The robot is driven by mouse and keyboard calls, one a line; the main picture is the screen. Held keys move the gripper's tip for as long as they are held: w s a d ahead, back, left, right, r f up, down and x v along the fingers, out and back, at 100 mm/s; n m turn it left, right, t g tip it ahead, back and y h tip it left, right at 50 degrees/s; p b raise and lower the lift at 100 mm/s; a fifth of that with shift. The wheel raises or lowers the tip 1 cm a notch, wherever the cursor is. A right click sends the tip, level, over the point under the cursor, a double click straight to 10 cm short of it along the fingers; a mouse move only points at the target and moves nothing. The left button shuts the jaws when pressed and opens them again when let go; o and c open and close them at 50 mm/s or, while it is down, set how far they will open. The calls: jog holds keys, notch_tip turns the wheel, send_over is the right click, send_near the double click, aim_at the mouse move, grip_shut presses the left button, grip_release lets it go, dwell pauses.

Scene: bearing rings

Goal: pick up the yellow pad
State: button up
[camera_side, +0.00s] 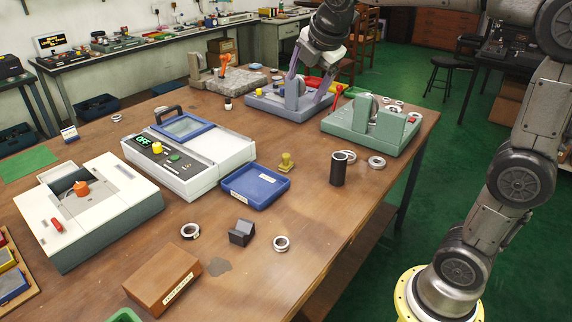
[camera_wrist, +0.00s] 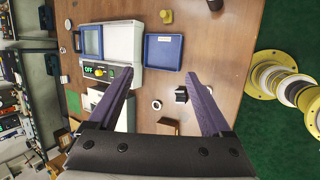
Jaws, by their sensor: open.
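A small yellow piece with a round knob on a flat base (camera_side: 286,162) stands upright on the wooden table, just behind the blue tray. It looks to be the yellow pad, and it also shows at the top of the wrist view (camera_wrist: 166,16). My gripper (camera_side: 305,88) is high at the back of the side view, in front of the grey-purple fixture in the picture. Its two purple fingers are spread wide with nothing between them, as the wrist view shows (camera_wrist: 160,73). The yellow piece lies beyond the fingertips there, apart from them.
The blue tray (camera_side: 256,186) is close in front of the yellow piece. A black cylinder (camera_side: 338,169) and metal ring (camera_side: 376,162) stand to its right. The green fixture (camera_side: 372,128) and grey-purple fixture (camera_side: 283,104) are behind. A white instrument (camera_side: 200,170) is left. Bare table surrounds the piece's right side.

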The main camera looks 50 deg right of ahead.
jog(key=w+d+f+n+g, duration=0.1)
jog(key=w+d+f+n, duration=0.3)
jog(key=w, duration=0.6)
jog(key=g+h, duration=0.1)
jog(key=g, duration=0.1)
send_over(286, 156)
jog(key=a, duration=0.6)
notch_tip(286, 156, down, 13)
jog(key=shift+g, duration=0.7)
jog(key=x, duration=0.5)
jog(key=s+x, duration=0.1)
jog(key=x, duration=0.3)
jog(key=s+a+x, duration=0.1)
jog(key=x, duration=0.4)
jog(key=shift+w+d+f, duration=0.1)
jog(key=shift+d+f, duration=0.1)
jog(key=shift+f, duration=0.4)
jog(key=shift+x, duration=3.05)
jog(key=shift+d+r, duration=0.15)
grip_shut()
